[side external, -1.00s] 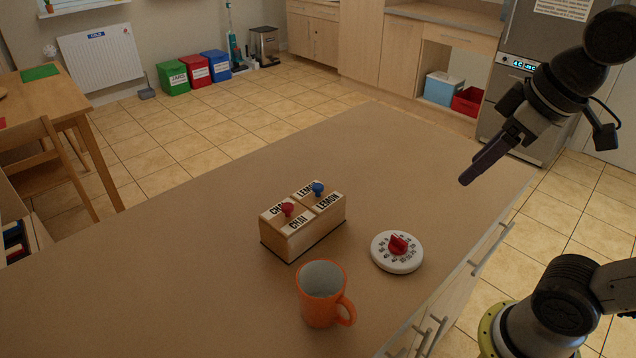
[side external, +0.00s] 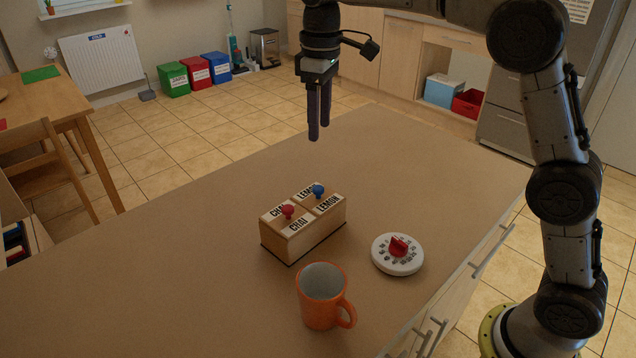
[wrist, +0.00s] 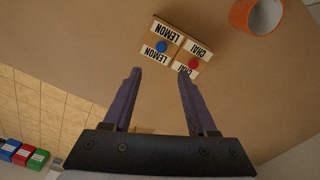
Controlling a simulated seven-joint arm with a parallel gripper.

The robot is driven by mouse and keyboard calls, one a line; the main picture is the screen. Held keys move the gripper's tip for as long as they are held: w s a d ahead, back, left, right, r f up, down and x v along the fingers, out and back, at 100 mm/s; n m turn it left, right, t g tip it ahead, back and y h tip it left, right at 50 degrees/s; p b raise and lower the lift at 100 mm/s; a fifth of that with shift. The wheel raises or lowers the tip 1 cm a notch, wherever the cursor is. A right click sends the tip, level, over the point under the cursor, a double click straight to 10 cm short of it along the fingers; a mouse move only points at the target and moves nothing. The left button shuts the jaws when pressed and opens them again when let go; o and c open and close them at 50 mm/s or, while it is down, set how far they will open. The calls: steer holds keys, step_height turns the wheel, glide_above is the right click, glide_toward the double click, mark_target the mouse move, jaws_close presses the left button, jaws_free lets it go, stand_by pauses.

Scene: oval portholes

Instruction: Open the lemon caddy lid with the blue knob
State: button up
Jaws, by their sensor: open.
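The wooden caddy (side external: 303,240) stands on the counter with two labelled lids, both lying closed. The lemon lid (side external: 328,202) has a blue knob (side external: 318,190); the chai lid (side external: 296,224) has a red knob (side external: 288,211). In the wrist view, the blue knob (wrist: 161,46) is on the left and the red knob (wrist: 193,63) on the right, beyond my fingertips. My gripper (side external: 319,136) hangs pointing down, well above the counter and above the caddy in the picture. Its fingers are apart and empty, as the wrist view also shows (wrist: 159,72).
An orange mug (side external: 322,298) stands in front of the caddy. A white dial timer (side external: 398,254) with a red knob lies to the caddy's right. The counter (side external: 170,270) is clear to the left and behind.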

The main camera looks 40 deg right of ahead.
mark_target(317, 188)
step_height(317, 188, down, 15)
steer(key=shift+a+r, duration=0.1)
steer(key=shift+r, duration=0.05)
stand_by(0.4)
jaws_close()
steer(key=shift+w, duration=0.1)
stand_by(1.3)
